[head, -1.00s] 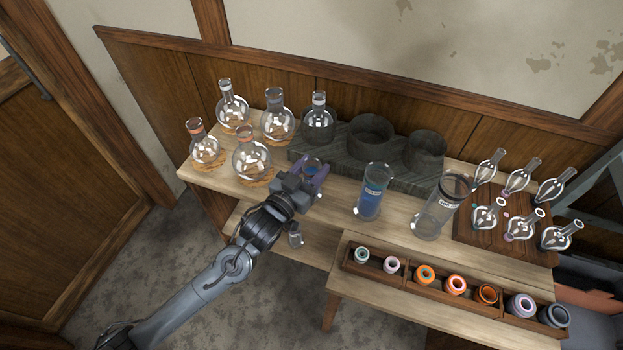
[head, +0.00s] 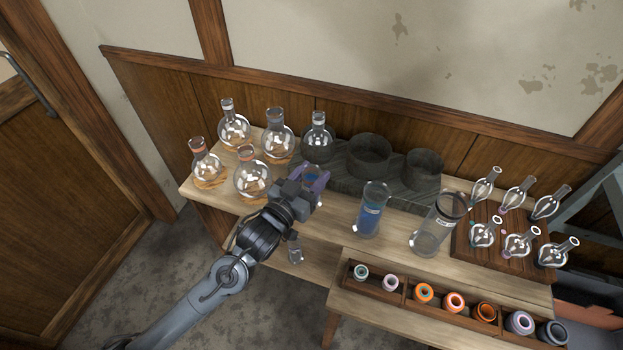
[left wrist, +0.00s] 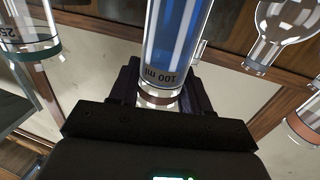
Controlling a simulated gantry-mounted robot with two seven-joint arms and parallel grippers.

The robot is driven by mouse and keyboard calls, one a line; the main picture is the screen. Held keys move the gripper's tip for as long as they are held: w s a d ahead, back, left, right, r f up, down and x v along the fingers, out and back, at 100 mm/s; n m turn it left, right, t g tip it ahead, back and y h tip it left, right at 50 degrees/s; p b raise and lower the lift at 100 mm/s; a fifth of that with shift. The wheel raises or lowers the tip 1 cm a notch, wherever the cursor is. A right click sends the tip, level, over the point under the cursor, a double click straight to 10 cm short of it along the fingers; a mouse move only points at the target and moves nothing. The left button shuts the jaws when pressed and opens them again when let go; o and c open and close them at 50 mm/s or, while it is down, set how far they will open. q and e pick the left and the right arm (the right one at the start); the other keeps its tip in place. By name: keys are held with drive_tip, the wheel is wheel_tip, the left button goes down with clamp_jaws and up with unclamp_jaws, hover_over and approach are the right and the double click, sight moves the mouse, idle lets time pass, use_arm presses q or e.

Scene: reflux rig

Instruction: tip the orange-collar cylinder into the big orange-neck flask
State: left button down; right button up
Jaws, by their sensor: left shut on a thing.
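My left gripper (head: 314,180) is shut on the orange-collar cylinder. In the left wrist view the cylinder (left wrist: 176,45) is clear, marked 100 ml, and holds blue liquid; its orange-brown collar (left wrist: 160,98) sits between the jaws. In the head view only a bit of blue (head: 312,172) shows between the purple fingers. The larger orange-neck flask (head: 252,180) stands just left of the gripper, apart from it, and looks clear and round. A smaller orange-neck flask (head: 207,168) stands further left. My right gripper is not in view.
Grey-neck flasks (head: 279,140) stand behind, and a dark one (head: 318,140) beside a stone block with round wells (head: 368,154). A blue-filled cylinder (head: 370,212) and a larger clear one (head: 434,232) stand to the right. A small vessel (head: 295,250) is below the gripper.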

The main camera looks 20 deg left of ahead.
use_arm(q)
wheel_tip(320, 180, up, 11)
drive_tip(key=p, duration=0.7)
drive_tip(key=shift+f, duration=0.15)
